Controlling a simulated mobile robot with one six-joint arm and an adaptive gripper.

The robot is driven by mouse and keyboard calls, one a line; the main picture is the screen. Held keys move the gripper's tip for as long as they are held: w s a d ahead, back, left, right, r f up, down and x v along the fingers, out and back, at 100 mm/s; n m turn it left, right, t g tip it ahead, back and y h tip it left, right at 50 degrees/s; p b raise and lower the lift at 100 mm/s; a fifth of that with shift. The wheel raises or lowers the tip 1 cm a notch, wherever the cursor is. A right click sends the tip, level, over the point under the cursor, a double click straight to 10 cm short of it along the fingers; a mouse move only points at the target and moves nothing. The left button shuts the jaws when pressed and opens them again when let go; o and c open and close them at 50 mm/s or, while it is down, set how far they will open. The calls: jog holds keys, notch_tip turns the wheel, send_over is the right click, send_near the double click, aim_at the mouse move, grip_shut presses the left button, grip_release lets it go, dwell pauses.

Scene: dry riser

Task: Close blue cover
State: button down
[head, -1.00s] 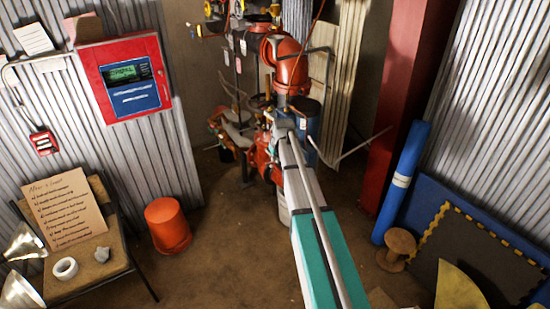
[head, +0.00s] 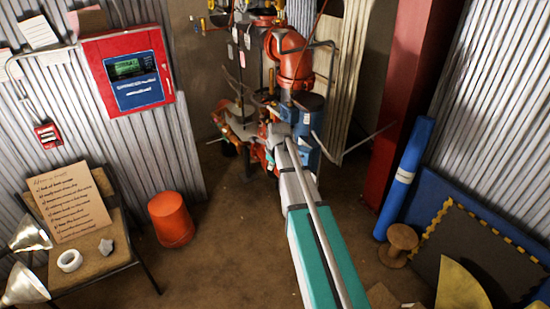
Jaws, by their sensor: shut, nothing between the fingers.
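A blue, rounded part (head: 307,124) shows at the red pipework, just right of the far end of my arm. It may be the blue cover, but it is partly hidden and I cannot tell whether it is open or shut. My gripper (head: 272,146) is at the far end of my grey and teal arm, close in front of the riser pipes. It is shut and empty. Its fingers are small and mostly hidden, and I cannot tell whether they touch anything.
A red pipe elbow (head: 291,62) stands above the blue part. A red panel (head: 106,62) hangs on the left wall. An orange bucket (head: 171,219), a chair (head: 120,252), a blue roll (head: 404,180) and a wooden spool (head: 399,244) flank the open floor.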

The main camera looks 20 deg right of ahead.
jog(key=s+a+n+g, duration=0.1)
jog(key=s+a+n, duration=0.4)
jog(key=s+n, duration=0.7)
jog(key=s+a+n+g, duration=0.2)
jog(key=s+a+n, duration=0.4)
jog(key=s+n, duration=0.6)
jog(key=shift+f+n, duration=0.4)
jog(key=shift+n, duration=1.2)
jog(key=shift+a, duration=0.1)
